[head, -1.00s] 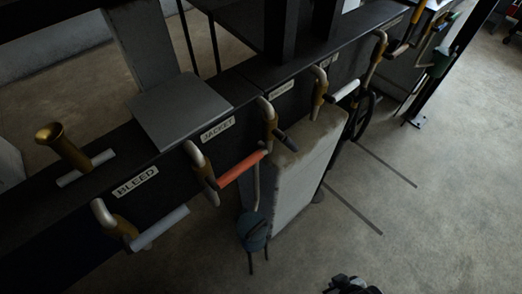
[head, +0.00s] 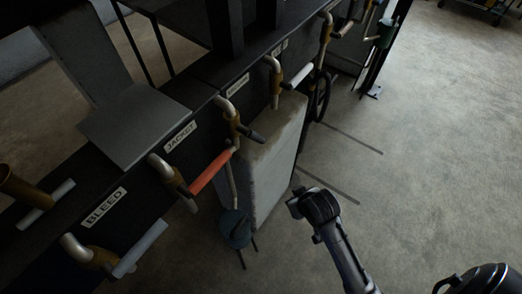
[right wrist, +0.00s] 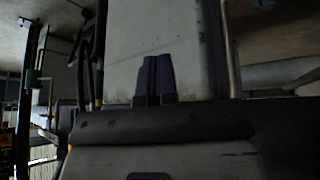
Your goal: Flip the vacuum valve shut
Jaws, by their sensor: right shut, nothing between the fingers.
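A row of valves with bar handles runs along the dark rail. The nearest has a grey-blue handle (head: 140,249) by the BLEED label (head: 104,207). A red handle (head: 210,172) is by the JACKET label (head: 181,136). Beyond them are a black handle (head: 250,134) and a white handle (head: 297,75); their labels are too small to read, so I cannot tell which valve is the vacuum one. My right gripper (head: 296,206) is shut and empty, apart from the handles, to the right of the pale block. Its closed fingers show in the right wrist view (right wrist: 155,78). My left gripper is out of view.
A pale block (head: 262,160) stands below the black handle. A blue-green round object (head: 236,228) hangs near its base. A brass funnel (head: 18,186) sits on the rail at left. A dark handwheel (head: 321,96) is behind the block. Open floor lies to the right.

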